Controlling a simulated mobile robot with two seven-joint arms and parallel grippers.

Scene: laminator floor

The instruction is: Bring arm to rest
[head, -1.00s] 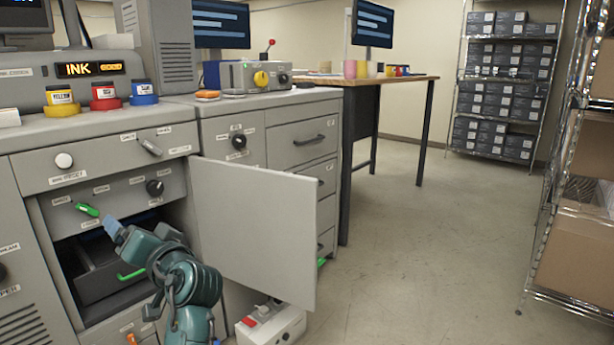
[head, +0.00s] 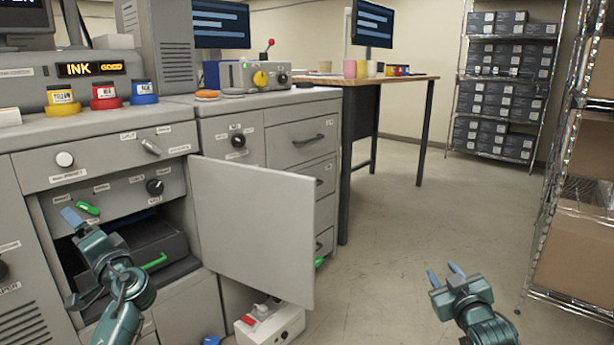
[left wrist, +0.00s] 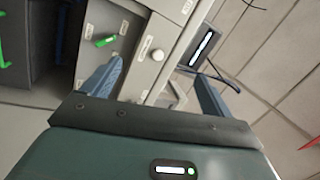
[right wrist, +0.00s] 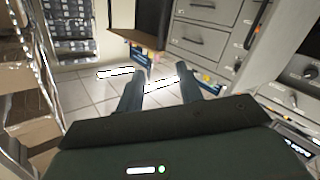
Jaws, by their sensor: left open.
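My left gripper (head: 72,217) is open and empty in front of the open cabinet bay (head: 40,225) of the grey machine, close to a small green lever (head: 88,208). In the left wrist view its fingers stand apart, with the green lever (left wrist: 106,41) and a white knob (left wrist: 157,55) beyond them. My right gripper (head: 447,277) is open and empty, low over the floor at the right. In the right wrist view its fingers (right wrist: 163,92) are spread with nothing between them. The left arm hides part of the bay.
A grey door (head: 255,230) stands open to the right of the bay. Inside is a dark unit with a green handle (head: 154,262). A white box with a red switch (head: 270,322) sits below the door. Shelving (head: 545,250) edges the right; the floor (head: 400,225) between is clear.

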